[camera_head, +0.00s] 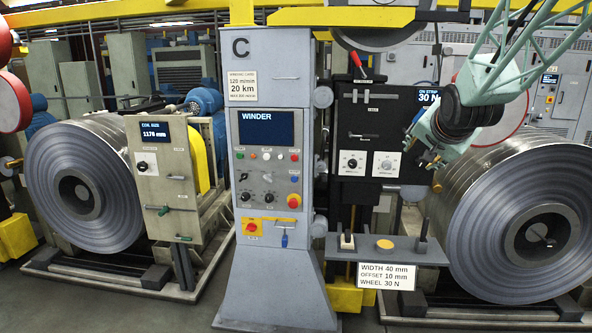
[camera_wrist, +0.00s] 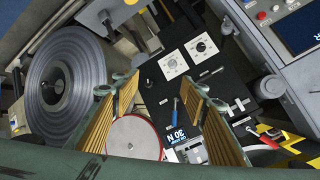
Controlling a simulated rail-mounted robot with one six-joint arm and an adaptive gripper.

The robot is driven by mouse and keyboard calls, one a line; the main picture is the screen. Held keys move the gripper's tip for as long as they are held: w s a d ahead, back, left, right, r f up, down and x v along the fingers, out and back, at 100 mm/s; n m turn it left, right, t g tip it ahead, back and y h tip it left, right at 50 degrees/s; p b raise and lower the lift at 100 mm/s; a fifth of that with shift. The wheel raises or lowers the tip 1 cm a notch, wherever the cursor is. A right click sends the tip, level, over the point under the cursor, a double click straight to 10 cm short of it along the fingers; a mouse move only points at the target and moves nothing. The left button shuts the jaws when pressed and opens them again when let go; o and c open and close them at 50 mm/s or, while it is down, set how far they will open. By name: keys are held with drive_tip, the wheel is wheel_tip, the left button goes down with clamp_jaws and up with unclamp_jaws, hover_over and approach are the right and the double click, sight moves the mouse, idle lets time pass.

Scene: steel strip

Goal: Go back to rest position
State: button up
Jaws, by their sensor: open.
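My gripper (camera_head: 430,172) is at the right of the head view, at the end of my pale green arm that comes down from the upper right. It is in front of the right edge of a black control panel (camera_head: 376,130) and left of the right steel coil. In the wrist view my gripper (camera_wrist: 160,88) shows two ribbed, copper-coloured fingers spread apart with nothing between them. No contact is visible.
The grey winder column (camera_head: 265,230) stands left of the panel. A shelf (camera_head: 408,256) with two small posts and a yellow disc juts out below. Large steel coils stand at left (camera_head: 45,165) and right (camera_head: 475,235). A yellow beam (camera_head: 345,17) crosses above.

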drive_tip(key=s+a+f+n+g, duration=0.2)
drive_tip(key=s+a, duration=0.3)
drive_tip(key=s, duration=1.4)
drive_tip(key=s+a+f+n+g+y, duration=0.1)
drive_tip(key=s+a+n, duration=0.3)
drive_tip(key=s, duration=1.5)
drive_tip(key=s+a+f+n+g+y, duration=0.1)
drive_tip(key=s+a+f+n+g, duration=0.2)
drive_tip(key=s, duration=1.6)
drive_tip(key=a+g, duration=0.1)
drive_tip(key=a, duration=0.3)
drive_tip(key=shift+s+n, duration=0.2)
drive_tip(key=shift+n, duration=0.2)
drive_tip(key=shift+c, duration=0.7)
